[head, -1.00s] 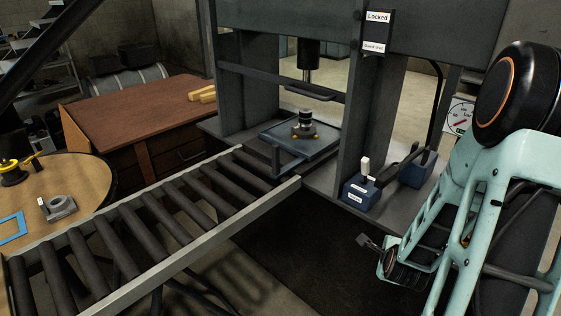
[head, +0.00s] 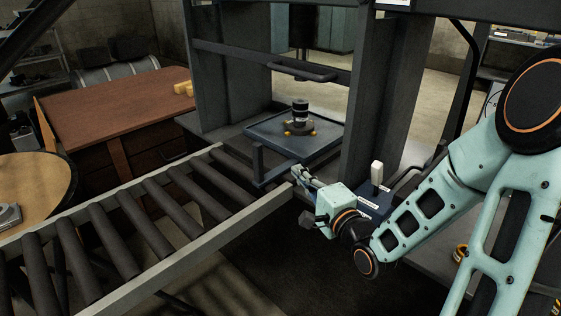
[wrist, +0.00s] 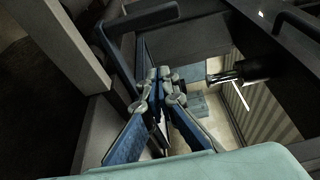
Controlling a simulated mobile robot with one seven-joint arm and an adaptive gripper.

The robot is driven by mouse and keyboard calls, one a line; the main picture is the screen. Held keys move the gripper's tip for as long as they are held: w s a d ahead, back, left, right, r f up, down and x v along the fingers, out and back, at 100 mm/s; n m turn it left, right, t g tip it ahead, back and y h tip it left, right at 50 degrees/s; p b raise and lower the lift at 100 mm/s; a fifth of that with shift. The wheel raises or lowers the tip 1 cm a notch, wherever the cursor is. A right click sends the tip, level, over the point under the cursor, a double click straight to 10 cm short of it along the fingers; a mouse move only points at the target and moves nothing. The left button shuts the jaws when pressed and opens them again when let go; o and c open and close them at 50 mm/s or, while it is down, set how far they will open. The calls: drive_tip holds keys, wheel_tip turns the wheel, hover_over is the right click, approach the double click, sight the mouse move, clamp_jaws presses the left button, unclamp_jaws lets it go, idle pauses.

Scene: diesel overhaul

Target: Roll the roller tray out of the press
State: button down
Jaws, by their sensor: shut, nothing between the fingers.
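The roller tray (head: 266,131) is a flat blue-grey plate on the press bed, between the uprights. A dark cylindrical part (head: 300,115) stands on it over small yellow pieces. The tray's handle bar (head: 277,174) faces the roller conveyor. My gripper (head: 298,171) is beside the right end of this bar and looks empty. In the wrist view my gripper (wrist: 160,76) has its fingertips together, with a dark blue bar (wrist: 150,19), seemingly the handle, just beyond them. I cannot tell whether they touch.
The roller conveyor (head: 165,198) runs from the press to the lower left, its rollers bare. A blue control box with a white lever (head: 377,174) stands right of my gripper. The press crossbar (head: 270,61) is above the tray. A brown desk (head: 115,112) stands behind the conveyor.

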drive_tip(key=b+x, duration=0.1)
drive_tip(key=x, duration=0.9)
drive_tip(key=shift+s+a, duration=0.1)
drive_tip(key=shift+a, duration=0.1)
drive_tip(key=shift+s+a+b, duration=0.35)
drive_tip(key=shift+s+a, duration=0.55)
drive_tip(key=shift+s, duration=0.05)
drive_tip(key=shift+s+a+r, duration=0.1)
drive_tip(key=shift+s+a, duration=0.35)
